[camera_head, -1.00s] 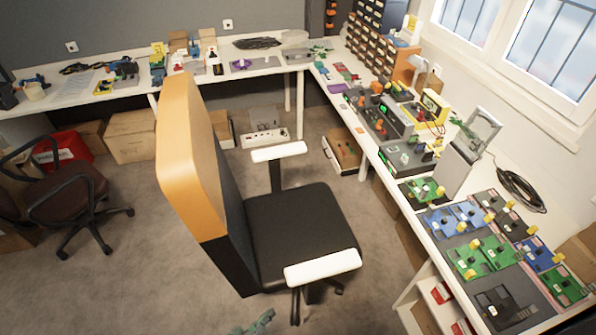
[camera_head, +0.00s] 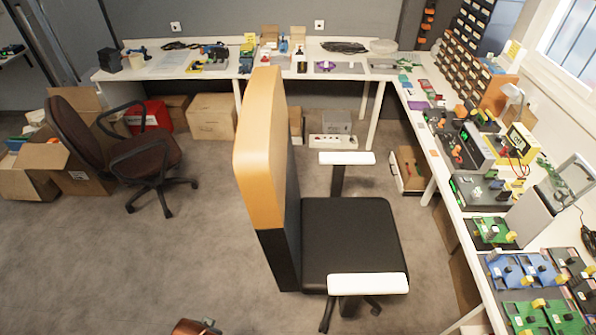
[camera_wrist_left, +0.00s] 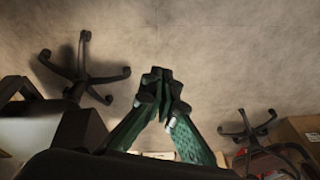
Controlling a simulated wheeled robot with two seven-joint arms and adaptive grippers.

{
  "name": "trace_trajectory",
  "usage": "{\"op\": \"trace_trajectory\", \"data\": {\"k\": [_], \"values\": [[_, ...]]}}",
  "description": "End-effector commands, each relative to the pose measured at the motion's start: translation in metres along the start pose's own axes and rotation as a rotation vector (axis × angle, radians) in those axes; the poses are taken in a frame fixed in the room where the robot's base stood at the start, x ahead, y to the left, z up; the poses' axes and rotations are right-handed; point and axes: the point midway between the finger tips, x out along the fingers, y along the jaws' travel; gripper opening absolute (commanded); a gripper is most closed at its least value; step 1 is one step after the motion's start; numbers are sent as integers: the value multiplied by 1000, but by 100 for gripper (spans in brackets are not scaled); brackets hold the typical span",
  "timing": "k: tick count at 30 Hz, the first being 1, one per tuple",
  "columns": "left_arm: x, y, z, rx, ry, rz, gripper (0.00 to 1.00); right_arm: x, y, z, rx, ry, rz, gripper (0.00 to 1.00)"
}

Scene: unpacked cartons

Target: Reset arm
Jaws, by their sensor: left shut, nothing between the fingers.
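My left gripper (camera_wrist_left: 163,82) shows in the left wrist view, its dark fingertips together and empty, with green fingers below. It hangs over bare carpet. In the head view I cannot clearly make out either gripper; a small reddish-brown piece sits at the bottom edge, and I cannot tell what it is. My right gripper is in neither view.
A black office chair with an orange-edged back (camera_head: 258,150) stands in the middle. A brown chair (camera_head: 150,155) and open cartons (camera_head: 75,180) stand at left. White workbenches (camera_head: 180,68) with parts run along the back and right. Carpet (camera_head: 130,265) at lower left is clear.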

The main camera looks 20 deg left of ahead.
Motion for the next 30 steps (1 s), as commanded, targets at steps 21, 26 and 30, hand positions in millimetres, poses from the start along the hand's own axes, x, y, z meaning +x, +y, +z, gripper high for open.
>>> {"op": "trace_trajectory", "data": {"k": [21, 26, 30], "values": [[261, 39, 125, 49, -114, 47, 0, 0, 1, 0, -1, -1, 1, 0], [310, 48, 192, 67, -147, 58, 0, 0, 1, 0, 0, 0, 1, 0], [336, 52, 254, 83, -174, 66, 0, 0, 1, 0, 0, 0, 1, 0]]}}
